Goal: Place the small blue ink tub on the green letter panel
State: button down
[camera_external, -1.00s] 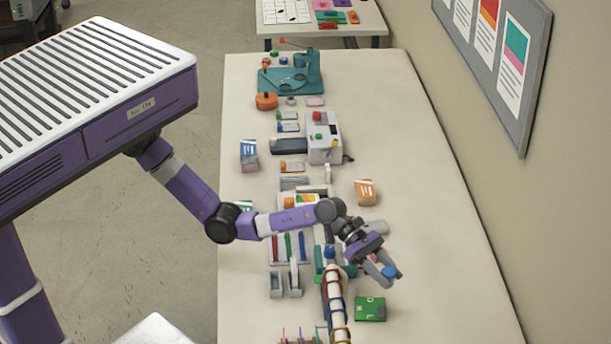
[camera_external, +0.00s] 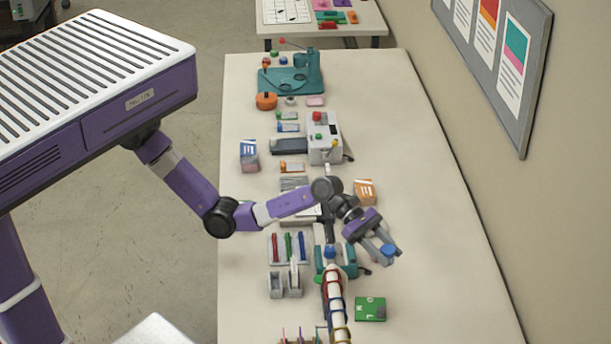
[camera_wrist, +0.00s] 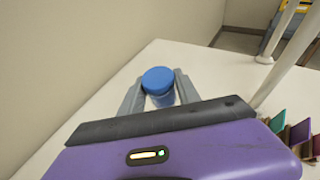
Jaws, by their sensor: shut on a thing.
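The small blue ink tub (camera_external: 387,250) is between the fingertips of my gripper (camera_external: 383,256), which is shut on it. The tub's round blue lid (camera_wrist: 158,80) also shows in the wrist view, with a grey finger on each side. The green letter panel (camera_external: 370,309) lies on the table near the right front, with pale letters on it. My gripper is above the table, farther back than the panel and apart from it. The panel does not show in the wrist view.
A pen tray (camera_external: 289,247) lies further left. The table right of the panel (camera_external: 440,290) is clear, up to the wall.

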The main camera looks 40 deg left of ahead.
notch_tip(320, 180, down, 16)
jog(key=shift+r+b, duration=0.1)
jog(key=shift+b, duration=0.35)
jog(key=shift+f, duration=0.45)
jog(key=c, duration=0.9)
grip_release()
jog(key=shift+o, duration=0.2)
jog(key=shift+r, duration=0.55)
jog(key=p+v, duration=0.1)
jog(key=v, duration=1.1)
jog(key=shift+w, duration=0.1)
